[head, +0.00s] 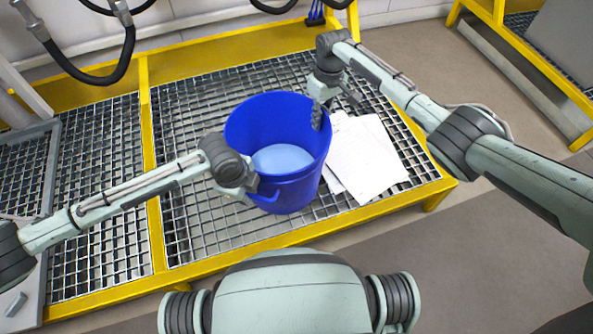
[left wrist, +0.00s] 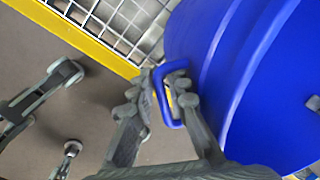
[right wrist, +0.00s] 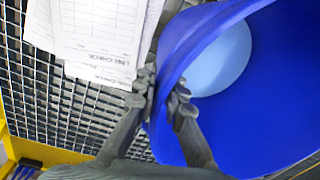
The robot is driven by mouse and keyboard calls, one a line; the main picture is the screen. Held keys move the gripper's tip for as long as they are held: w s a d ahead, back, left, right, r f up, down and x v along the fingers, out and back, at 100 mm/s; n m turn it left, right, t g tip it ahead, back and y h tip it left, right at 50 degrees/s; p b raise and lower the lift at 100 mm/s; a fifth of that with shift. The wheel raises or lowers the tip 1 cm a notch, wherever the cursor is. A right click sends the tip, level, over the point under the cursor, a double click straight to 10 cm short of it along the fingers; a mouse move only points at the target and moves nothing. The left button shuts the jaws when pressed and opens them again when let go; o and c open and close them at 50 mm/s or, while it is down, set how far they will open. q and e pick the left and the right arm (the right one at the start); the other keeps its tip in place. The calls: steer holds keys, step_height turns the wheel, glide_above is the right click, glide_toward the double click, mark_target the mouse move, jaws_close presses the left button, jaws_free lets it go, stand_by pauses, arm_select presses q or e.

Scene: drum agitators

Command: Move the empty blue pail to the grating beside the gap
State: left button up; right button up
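The blue pail (head: 288,192) is upright over the middle grating (head: 215,232) in the head view. Its inside shows only a pale blue bottom. I cannot tell whether it touches the grating. My left gripper (head: 248,190) is at its near left side; in the left wrist view its fingers (left wrist: 168,100) close on the pail's blue loop handle (left wrist: 176,66). My right gripper (head: 320,112) is at the far right rim; in the right wrist view its fingers (right wrist: 163,92) pinch the pail wall (right wrist: 250,130), one inside and one outside. I cannot make out the gap clearly.
White printed sheets (head: 366,160) lie on the grating right of the pail; they also show in the right wrist view (right wrist: 98,35). A yellow frame (head: 150,170) divides the middle grating from the left grating (head: 100,235). Black hoses (head: 100,78) hang at the back left.

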arm_select(q)
steer(key=shift+o, duration=1)
steer(key=shift+r, duration=0.1)
arm_select(e)
steer(key=shift+o, duration=1.1)
arm_select(q)
steer(key=shift+r, duration=0.1)
arm_select(e)
steer(key=shift+r, duration=0.35)
arm_select(q)
step_height(320, 180, up, 12)
steer(key=s, duration=0.2)
steer(key=shift+a+f, duration=0.25)
steer(key=shift+a, duration=0.15)
arm_select(e)
step_height(320, 180, up, 11)
steer(key=shift+w+d+r, duration=0.15)
steer(key=shift+d, duration=0.2)
